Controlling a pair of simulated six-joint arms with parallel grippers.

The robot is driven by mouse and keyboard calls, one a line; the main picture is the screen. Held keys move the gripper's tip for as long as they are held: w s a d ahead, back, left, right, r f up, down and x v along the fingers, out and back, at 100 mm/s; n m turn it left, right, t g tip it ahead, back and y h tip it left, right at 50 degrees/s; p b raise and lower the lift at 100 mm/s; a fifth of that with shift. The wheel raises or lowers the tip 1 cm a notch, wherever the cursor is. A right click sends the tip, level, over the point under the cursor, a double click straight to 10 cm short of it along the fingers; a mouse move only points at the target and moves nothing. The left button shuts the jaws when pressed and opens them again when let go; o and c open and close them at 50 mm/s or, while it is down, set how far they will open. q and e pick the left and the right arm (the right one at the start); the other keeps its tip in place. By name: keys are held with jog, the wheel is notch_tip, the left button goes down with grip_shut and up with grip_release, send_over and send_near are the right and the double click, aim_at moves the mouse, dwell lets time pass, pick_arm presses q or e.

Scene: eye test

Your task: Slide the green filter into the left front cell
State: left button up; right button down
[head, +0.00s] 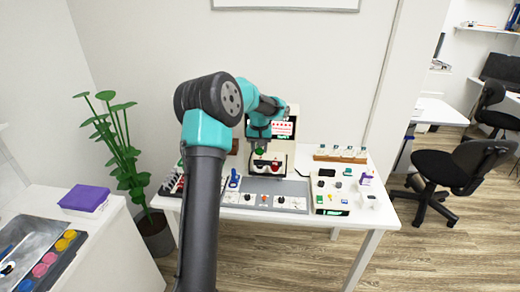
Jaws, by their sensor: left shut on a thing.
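My left arm reaches in from the bottom, and its gripper (258,136) is over the table in front of the eye-test device (276,162). A small green round thing, which looks like the green filter (260,149), shows just below the fingers. The gripper is shut on it, though the fingers are small and partly hidden by my own wrist. A red round part (274,168) shows below and to the right on the white device. I cannot make out the left front cell at this size. My right gripper is not in view.
A grey tray (292,188) with several small parts lies at the table's front. A pale panel with coloured pieces (331,190) is to its right. A wooden rack (340,157) stands at the back right.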

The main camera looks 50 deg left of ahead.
pick_arm(q)
jog(key=shift+f, duration=0.1)
send_over(259, 171)
jog(key=shift+w+a+f, duration=0.15)
jog(key=shift+f, duration=1.1)
jog(key=shift+w+a+f, duration=0.1)
jog(key=shift+w+f, duration=0.05)
jog(key=shift+f, duration=1.05)
jog(key=shift+f, duration=1.45)
jog(key=o, duration=1)
jog(key=shift+c, duration=0.2)
jog(key=shift+r, duration=0.1)
notch_tip(259, 171, up, 17)
jog(key=shift+r, duration=0.2)
